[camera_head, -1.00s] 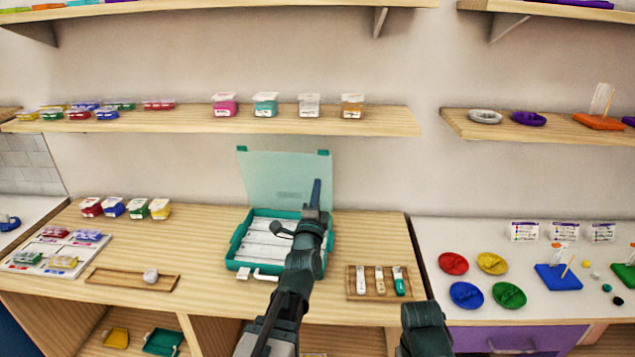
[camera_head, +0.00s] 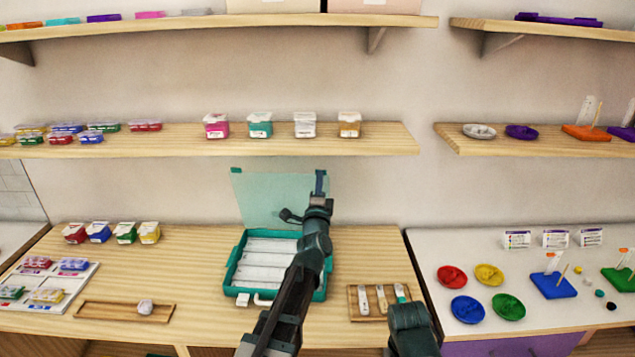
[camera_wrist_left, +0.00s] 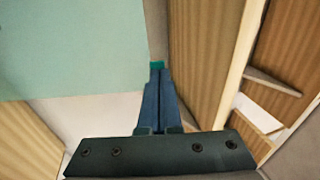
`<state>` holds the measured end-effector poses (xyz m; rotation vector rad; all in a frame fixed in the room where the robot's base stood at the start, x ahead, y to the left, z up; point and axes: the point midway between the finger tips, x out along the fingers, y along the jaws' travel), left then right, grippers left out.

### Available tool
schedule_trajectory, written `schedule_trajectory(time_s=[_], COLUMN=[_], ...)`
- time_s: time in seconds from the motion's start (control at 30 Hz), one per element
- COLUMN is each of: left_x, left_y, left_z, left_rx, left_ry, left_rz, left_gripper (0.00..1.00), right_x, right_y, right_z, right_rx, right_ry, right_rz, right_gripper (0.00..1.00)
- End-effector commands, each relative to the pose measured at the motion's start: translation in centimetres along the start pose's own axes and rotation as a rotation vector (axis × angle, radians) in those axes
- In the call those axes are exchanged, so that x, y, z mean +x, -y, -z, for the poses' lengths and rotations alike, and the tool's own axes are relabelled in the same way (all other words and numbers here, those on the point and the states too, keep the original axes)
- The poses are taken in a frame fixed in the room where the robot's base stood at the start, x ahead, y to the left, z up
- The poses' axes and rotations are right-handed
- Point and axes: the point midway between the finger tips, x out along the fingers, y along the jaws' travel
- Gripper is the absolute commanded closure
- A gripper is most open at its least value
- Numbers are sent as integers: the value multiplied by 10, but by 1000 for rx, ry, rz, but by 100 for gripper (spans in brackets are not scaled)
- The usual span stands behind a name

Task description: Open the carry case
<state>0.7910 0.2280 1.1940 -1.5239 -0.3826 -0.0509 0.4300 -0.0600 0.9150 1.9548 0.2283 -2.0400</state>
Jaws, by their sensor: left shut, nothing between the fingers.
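The teal carry case (camera_head: 236,262) stands open on the wooden counter. Its pale teal lid (camera_head: 262,200) is raised upright at the back, and white compartments show inside the base. A white latch and handle show at its front edge. My left gripper (camera_head: 320,182) is shut and empty at the upper right corner of the lid; the arm hides part of the case's right side. In the left wrist view the shut fingers (camera_wrist_left: 158,85) point at a small teal tab (camera_wrist_left: 157,65) beside the lid (camera_wrist_left: 70,50); whether they touch I cannot tell.
A shelf (camera_head: 180,142) with several small boxes runs above the lid. A wooden tray (camera_head: 370,313) with tools lies right of the case, and another tray (camera_head: 95,310) with a pale ball lies left.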

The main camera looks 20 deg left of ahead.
Motion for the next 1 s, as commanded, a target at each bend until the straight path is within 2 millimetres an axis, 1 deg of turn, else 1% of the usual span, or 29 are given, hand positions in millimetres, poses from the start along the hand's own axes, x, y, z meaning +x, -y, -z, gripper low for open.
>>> schedule_trajectory(time_s=[0.17, 0.27, 0.37, 0.47, 0.6, 0.7, 0.8, 1.0], left_x=[1, 7, 23, 48, 86, 104, 109, 107], left_y=[0, 1, 3, 3, -2, -7, -8, -8], left_z=[0, 0, 0, 0, 0, 0, 0, 0], left_rx=[0, 1, 1, 1, 0, 1, 0, 0], left_ry=[0, 0, 1, 2, 1, 0, 0, 0], left_rz=[0, 0, 0, 0, 0, 0, 0, 0], left_gripper=[100, 100, 100, 100, 100, 100, 100, 100], right_x=[0, -3, -9, -16, -22, -22, -22, -22], right_y=[0, 0, -1, -2, -2, -2, -2, -2], right_z=[0, 0, 0, -1, -1, -1, -1, -1], right_rx=[0, 0, 0, 0, 0, 0, 0, 0], right_ry=[0, 0, 0, 0, 0, 0, 0, 0], right_rz=[0, 0, 0, 0, 0, 0, 0, 0], right_gripper=[100, 100, 100, 100, 100, 100, 100, 100])
